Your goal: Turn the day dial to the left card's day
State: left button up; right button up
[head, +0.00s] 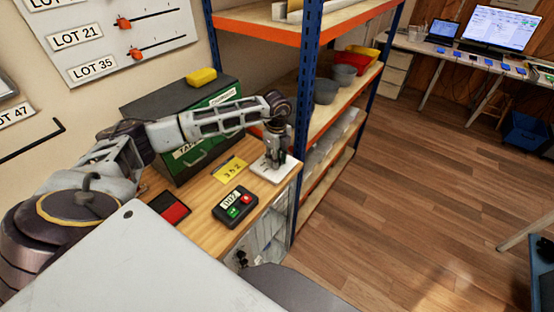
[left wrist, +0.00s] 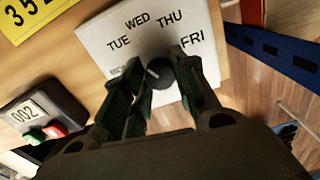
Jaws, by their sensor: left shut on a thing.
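The day dial is a white plate (head: 262,174) on the wooden bench near its right edge. In the left wrist view, the plate (left wrist: 112,68) shows TUE, WED, THU and FRI; a label at its left is partly hidden by a finger. My left gripper (head: 275,160) points down over the plate, shut on the round dark knob (left wrist: 159,73) at its middle. I cannot tell which day the knob points at. A yellow card (head: 230,169) with dark writing lies left of the dial, and its corner shows in the left wrist view (left wrist: 28,17). My right gripper is not in view.
A dark box (head: 235,205) with a display and red and green buttons sits in front of the card. A green drawer cabinet (head: 205,165) stands behind. A blue-and-orange shelf rack (head: 306,90) rises close beyond the dial. A red-and-black pad (head: 172,208) lies at left.

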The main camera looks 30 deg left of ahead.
pick_arm(q)
jog(key=shift+r+n, duration=0.1)
jog(key=shift+n, duration=1)
jog(key=o, duration=1.1)
jog(key=shift+c, duration=0.2)
notch_tip(320, 180, up, 12)
dwell(0.4)
